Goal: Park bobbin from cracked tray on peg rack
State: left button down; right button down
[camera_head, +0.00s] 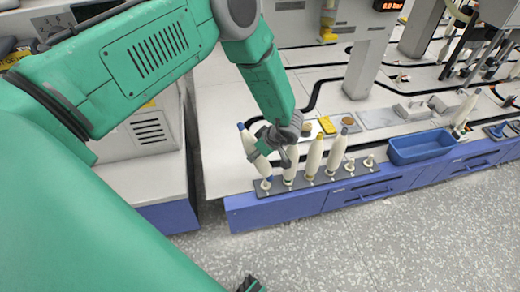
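A dark peg rack (330,178) lies along the front of the bench. Several cream bobbins stand on it, including one with a yellow tip (314,157) and one with a dark tip (337,153). Small pegs at its right end are bare. My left gripper (262,142) is at the rack's left end, its fingers around a blue-tipped bobbin (252,148). That bobbin tilts left, its lower end close to the leftmost peg; seating cannot be told. A blue tray (422,147) right of the rack looks empty; no crack shows. A dark tip of my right gripper (250,285) shows at the bottom edge.
Another bobbin (465,110) stands beyond the tray at the right. Small plates and discs lie behind the rack. The speckled floor in front of the bench is clear.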

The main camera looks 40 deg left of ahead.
dwell(0.4)
pick_arm(q)
jog(key=shift+a, duration=0.2)
jog(key=shift+a, duration=0.55)
dwell(0.5)
jog(key=shift+r+p, duration=0.15)
jog(key=shift+p, duration=0.15)
jog(key=shift+r+p, duration=0.55)
jog(key=shift+r, duration=0.1)
jog(key=shift+a, duration=0.15)
dwell(0.4)
jog(key=shift+f+b, duration=0.75)
jog(key=shift+f, duration=0.5)
dwell(0.3)
